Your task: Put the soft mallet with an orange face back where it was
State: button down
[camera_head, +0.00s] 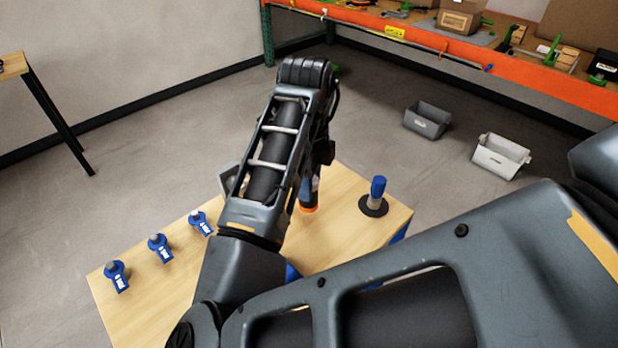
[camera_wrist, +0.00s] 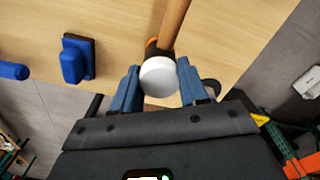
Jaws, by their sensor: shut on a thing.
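The mallet (camera_wrist: 158,76) is between the two blue fingers of my gripper (camera_wrist: 158,90) in the wrist view. Its round white face points at the camera, an orange and black band shows behind it, and its wooden handle (camera_wrist: 175,22) runs to the top edge. The fingers are shut on the head. In the head view the orange face (camera_head: 308,208) shows low beside my wrist, above or on the wooden tabletop (camera_head: 335,243); I cannot tell whether it touches. My arm hides most of the mallet and gripper there.
Several blue clamp-like tools (camera_head: 160,247) line the table's left side. A blue-topped post on a black disc (camera_head: 373,206) stands at the right. A dark grey bin (camera_head: 427,120) and a pale bin (camera_head: 500,156) sit on the floor. An orange-edged shelf (camera_head: 500,70) is behind.

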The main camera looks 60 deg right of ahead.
jog(key=c, duration=0.6)
grip_release()
jog(key=shift+r, duration=0.1)
